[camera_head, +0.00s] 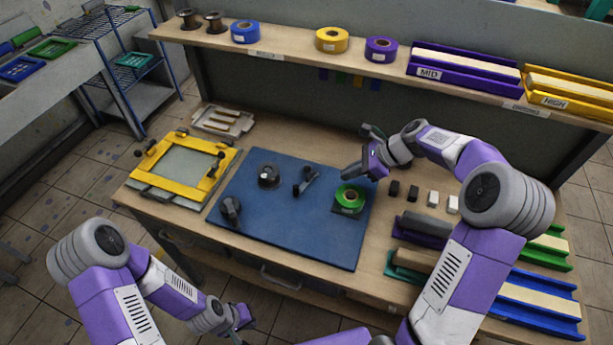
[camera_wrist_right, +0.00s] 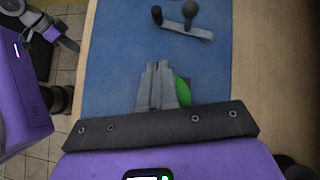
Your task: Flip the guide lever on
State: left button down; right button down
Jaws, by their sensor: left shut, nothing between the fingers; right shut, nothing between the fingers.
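A small lever (camera_head: 306,181), a grey bar with dark knobs, stands on the blue mat (camera_head: 290,238), left of the green tape roll (camera_head: 349,195). I take it to be the guide lever; I cannot tell its on or off position. It also shows at the top of the right wrist view (camera_wrist_right: 185,24). My right gripper (camera_head: 346,174) is shut and empty, above the mat near the green roll, right of the lever and apart from it. In the right wrist view its fingers (camera_wrist_right: 157,84) partly hide the green roll (camera_wrist_right: 183,91). My left gripper (camera_head: 243,318) is shut and empty before the table's front edge.
A round black knob (camera_head: 268,176) and a black post (camera_head: 230,210) stand left of the lever. A yellow frame (camera_head: 211,172) lies at the left. Small dark and white blocks (camera_head: 433,198) and coloured trays (camera_head: 539,312) lie at the right. A shelf (camera_head: 290,57) runs behind.

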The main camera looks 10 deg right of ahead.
jog(key=b+x, duration=0.1)
jog(key=x, duration=0.9)
jog(key=shift+f+b, duration=0.15)
jog(key=shift+b, duration=0.25)
jog(key=a, duration=0.2)
jog(key=w+a, duration=0.1)
jog(key=shift+w+a, duration=0.25)
jog(key=shift+a, duration=0.15)
jog(key=shift+a, duration=0.15)
